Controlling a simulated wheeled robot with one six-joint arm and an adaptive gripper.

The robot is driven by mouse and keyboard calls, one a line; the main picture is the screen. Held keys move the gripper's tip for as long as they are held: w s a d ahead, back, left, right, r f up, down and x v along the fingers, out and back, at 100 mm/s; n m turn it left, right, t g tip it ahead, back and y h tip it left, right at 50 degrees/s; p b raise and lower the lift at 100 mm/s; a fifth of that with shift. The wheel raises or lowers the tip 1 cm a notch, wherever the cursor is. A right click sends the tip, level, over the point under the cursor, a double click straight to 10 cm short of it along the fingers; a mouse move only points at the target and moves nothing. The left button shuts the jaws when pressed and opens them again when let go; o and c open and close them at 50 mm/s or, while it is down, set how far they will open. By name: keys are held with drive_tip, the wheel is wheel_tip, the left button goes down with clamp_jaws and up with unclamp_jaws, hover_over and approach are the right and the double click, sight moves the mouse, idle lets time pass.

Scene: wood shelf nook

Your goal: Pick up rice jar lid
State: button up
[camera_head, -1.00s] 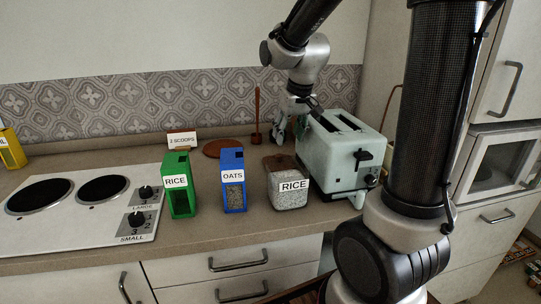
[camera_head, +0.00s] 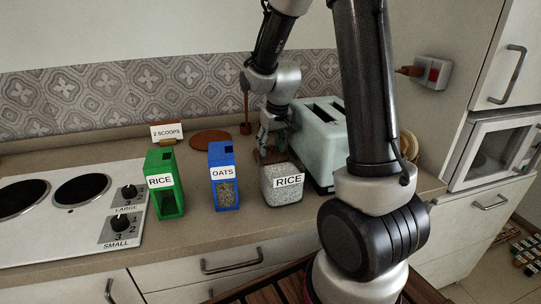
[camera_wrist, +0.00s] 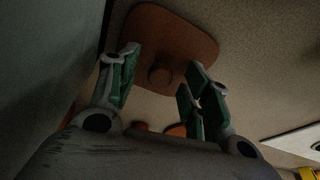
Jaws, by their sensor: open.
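The clear rice jar (camera_head: 281,188), with a white RICE label, stands on the counter and is full of pale grains. In the wrist view the lid (camera_wrist: 185,35) is a rounded brown square with a round knob (camera_wrist: 160,75). My gripper (camera_wrist: 163,66) is open, with one green-padded finger on each side of the knob. I cannot tell how high the fingertips are above the lid.
A pale toaster (camera_head: 318,140) stands close to the jar's right. A blue OATS container (camera_head: 224,190) and a green RICE container (camera_head: 164,190) stand to its left. A brown round board (camera_head: 210,137) lies behind them. The hob (camera_head: 60,215) is farther left.

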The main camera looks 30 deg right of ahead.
drive_tip(key=c, duration=1)
drive_tip(key=shift+c, duration=0.2)
